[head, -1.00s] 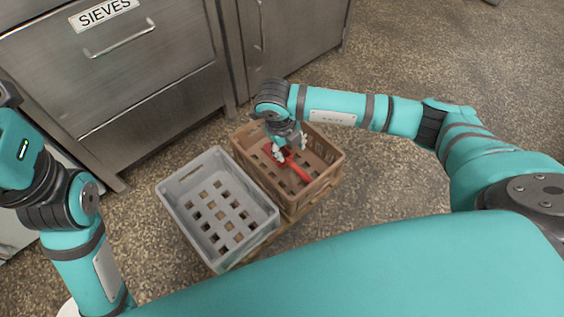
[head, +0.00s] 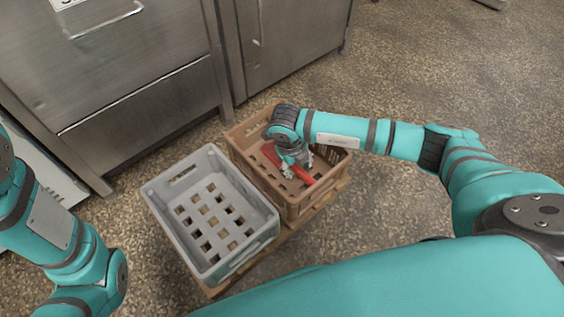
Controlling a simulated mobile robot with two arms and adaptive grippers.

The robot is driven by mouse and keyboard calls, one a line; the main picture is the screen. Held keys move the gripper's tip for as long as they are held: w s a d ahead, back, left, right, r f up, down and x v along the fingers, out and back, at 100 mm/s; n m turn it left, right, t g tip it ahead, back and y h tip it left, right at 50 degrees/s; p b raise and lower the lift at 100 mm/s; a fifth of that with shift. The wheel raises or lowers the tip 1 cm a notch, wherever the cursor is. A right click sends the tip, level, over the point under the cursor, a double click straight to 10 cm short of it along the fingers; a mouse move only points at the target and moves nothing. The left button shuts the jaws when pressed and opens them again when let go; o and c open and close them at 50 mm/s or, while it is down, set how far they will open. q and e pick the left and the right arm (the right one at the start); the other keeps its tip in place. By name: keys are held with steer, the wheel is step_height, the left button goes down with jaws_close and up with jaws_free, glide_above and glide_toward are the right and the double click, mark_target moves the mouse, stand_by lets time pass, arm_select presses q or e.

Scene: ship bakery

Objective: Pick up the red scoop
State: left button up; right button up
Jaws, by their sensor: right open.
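The red scoop (head: 303,175) lies in the brown crate (head: 247,164), its handle pointing toward the lower right of the picture. My right gripper (head: 289,171) is open and reaches down into the brown crate at the scoop. Its fingers are close to the scoop's middle, and the wrist hides part of the scoop. I cannot tell whether the fingers touch it. My left arm shows at the left edge, but its gripper is outside the picture.
An empty grey crate (head: 165,202) stands left of the brown crate. Both rest on a wooden pallet (head: 286,236) on the speckled floor. Steel cabinets (head: 140,75) stand behind and to the left.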

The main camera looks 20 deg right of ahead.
steer(key=f, duration=0.1)
steer(key=f+b, duration=0.1)
steer(key=shift+w+d+f, duration=0.1)
steer(key=shift+d+f, duration=0.15)
steer(key=shift+f, duration=0.15)
steer(key=shift+r, duration=0.1)
steer(key=shift+c, duration=0.4)
jaws_close()
